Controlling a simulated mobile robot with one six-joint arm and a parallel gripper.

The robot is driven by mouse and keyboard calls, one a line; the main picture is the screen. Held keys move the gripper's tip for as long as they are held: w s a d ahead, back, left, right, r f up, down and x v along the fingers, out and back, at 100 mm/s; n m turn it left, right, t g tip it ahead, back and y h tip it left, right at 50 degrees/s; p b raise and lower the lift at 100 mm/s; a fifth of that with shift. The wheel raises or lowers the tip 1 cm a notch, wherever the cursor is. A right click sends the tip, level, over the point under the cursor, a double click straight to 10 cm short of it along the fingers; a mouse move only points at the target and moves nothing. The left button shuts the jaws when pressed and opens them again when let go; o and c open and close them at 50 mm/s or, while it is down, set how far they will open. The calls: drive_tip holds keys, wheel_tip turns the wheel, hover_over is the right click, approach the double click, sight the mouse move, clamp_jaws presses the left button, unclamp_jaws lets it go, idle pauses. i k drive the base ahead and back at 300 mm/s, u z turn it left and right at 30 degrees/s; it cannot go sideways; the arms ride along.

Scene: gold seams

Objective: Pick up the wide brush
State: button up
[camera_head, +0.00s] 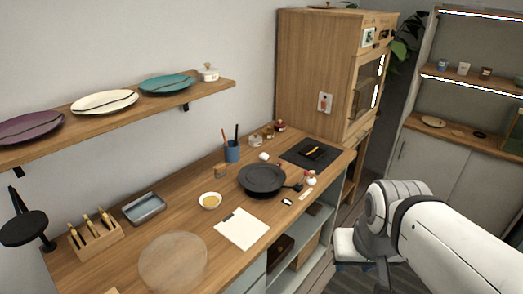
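I cannot tell for certain which tool is the wide brush. A wooden rack (97,241) at the left end of the worktop holds several slim upright tools with pale handles. A blue cup (232,152) near the wall holds two dark-handled tools, perhaps brushes. A small yellowish and black tool (313,152) lies on a dark mat (295,153) at the far end of the worktop. My white arm reaches in from the lower right, and the end of it, my gripper (352,246), is beside the worktop's right edge, away from all these tools. Its fingers are not clearly visible.
On the wooden worktop stand a round black turntable (262,178), a small bowl (209,201), a white sheet (242,229), a grey tray (144,208) and a round board (173,262). A wall shelf (216,88) holds plates. A tall wooden cabinet (305,60) stands behind.

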sight(220, 169)
drive_tip(key=z, duration=1.75)
drive_tip(key=i, duration=1.65)
drive_tip(key=u, duration=1.4)
drive_tip(key=k, duration=0.15)
drive_tip(key=u, duration=2.05)
drive_tip(key=i, duration=1)
drive_tip(key=u, duration=0.05)
